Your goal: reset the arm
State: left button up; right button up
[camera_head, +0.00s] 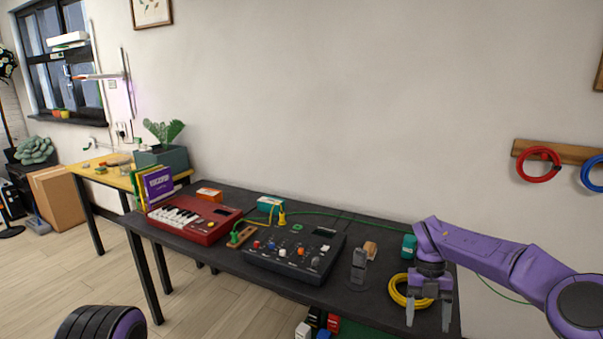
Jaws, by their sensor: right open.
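My right arm is purple and comes in from the right edge. My right gripper (428,312) points down over the right end of the dark table (345,296). Its two grey fingers are apart, with nothing between them. A coiled yellow cable (398,291) lies on the table just behind and left of the fingers. I cannot tell whether the fingers touch it. At the bottom left a dark and purple rounded part of my own body shows. My left gripper is not in view.
On the table are a red keyboard (192,217), a dark mixer box (290,256), a grey upright device (358,266) and a teal box (408,246). A green cable (350,217) runs along the back. Red (538,165) and blue coils hang on the wall rack.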

jog(key=s+d+f+n+t+h, duration=0.35)
jog(key=s+f+n+h, duration=0.25)
jog(key=f+n, duration=0.35)
jog(key=s+d+f+n+t+h, duration=0.35)
jog(key=s+f+n+h, duration=0.25)
jog(key=f+n, duration=0.35)
jog(key=s+a+f+n+y, duration=0.2)
jog(key=s+n, duration=0.2)
jog(key=s, duration=0.3)
jog(key=s+a+f+n+y, duration=0.2)
jog(key=s+n, duration=0.3)
jog(key=s, duration=0.3)
jog(key=s+a+f+n+y, duration=0.1)
jog(key=s+f+n+y, duration=0.1)
jog(key=s+n+y, duration=0.2)
jog(key=s+n, duration=0.1)
jog(key=s, duration=0.2)
jog(key=shift+s+a+t, duration=0.25)
jog(key=shift+a+t, duration=0.15)
